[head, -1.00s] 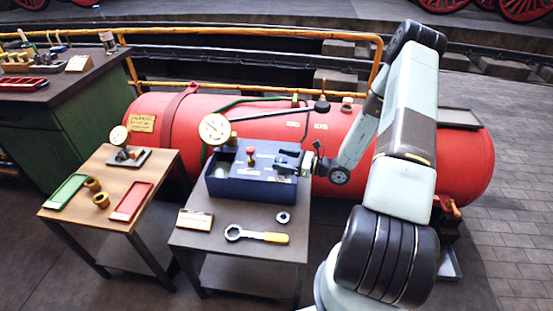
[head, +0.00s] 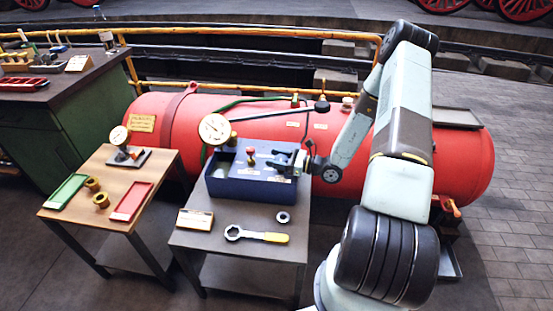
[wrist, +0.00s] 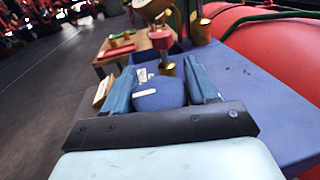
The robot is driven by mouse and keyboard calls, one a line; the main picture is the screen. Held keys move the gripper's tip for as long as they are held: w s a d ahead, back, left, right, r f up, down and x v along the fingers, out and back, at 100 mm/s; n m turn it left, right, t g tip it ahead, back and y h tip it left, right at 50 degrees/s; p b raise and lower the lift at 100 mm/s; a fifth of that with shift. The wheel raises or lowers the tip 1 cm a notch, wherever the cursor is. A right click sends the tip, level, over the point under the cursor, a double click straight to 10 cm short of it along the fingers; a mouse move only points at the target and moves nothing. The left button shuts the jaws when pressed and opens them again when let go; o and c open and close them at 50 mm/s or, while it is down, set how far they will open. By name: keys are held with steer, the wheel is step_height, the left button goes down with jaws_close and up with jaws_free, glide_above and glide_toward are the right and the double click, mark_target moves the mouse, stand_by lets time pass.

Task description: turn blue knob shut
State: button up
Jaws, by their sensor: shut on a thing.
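The blue knob (wrist: 160,95) sits between the two fingers of my gripper (wrist: 160,72) in the wrist view, and a small white label shows on it. In the head view my gripper (head: 284,161) is at the right part of the top of the blue box (head: 238,188) and hides the knob there. My gripper is shut on the knob. A red knob (head: 251,154) on a brass stem stands to the left on the same box and also shows ahead of the fingers in the wrist view (wrist: 161,40).
A pressure gauge (head: 214,129) stands at the box's back left. A wrench (head: 256,235), a ring (head: 283,217) and a small plaque (head: 195,220) lie on the table in front. The red boiler (head: 350,135) runs close behind. A wooden side table (head: 125,217) holds trays and brass fittings.

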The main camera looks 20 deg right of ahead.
steer(key=shift+c, duration=1.2)
steer(key=m+t+h, duration=0.4)
steer(key=t, duration=0.1)
steer(key=shift+w+d+m+h, duration=0.25)
steer(key=shift+m+h, duration=0.05)
steer(key=m+t+h, duration=0.1)
steer(key=h, duration=0.1)
steer(key=m+t+h, duration=0.1)
steer(key=m+h, duration=0.1)
steer(key=h, duration=0.1)
steer(key=shift+w+d+m+t, duration=0.1)
steer(key=shift+d+m+t, duration=0.1)
steer(key=shift+m+t, duration=0.1)
steer(key=m+h, duration=0.1)
steer(key=h, duration=0.1)
steer(key=m+h, duration=0.1)
steer(key=h, duration=0.1)
steer(key=d+m+h, duration=0.1)
steer(key=m+h, duration=0.1)
steer(key=shift+w+t+h, duration=0.1)
steer(key=shift+t+h, duration=0.3)
steer(key=shift+m+h, duration=0.5)
steer(key=shift+d+m+g+h, duration=0.15)
steer(key=shift+m+g+h, duration=0.25)
steer(key=shift+m+h, duration=0.7)
steer(key=shift+d+m+g+h, duration=0.1)
steer(key=shift+m+g+h, duration=0.4)
steer(key=shift+h, duration=1.1)
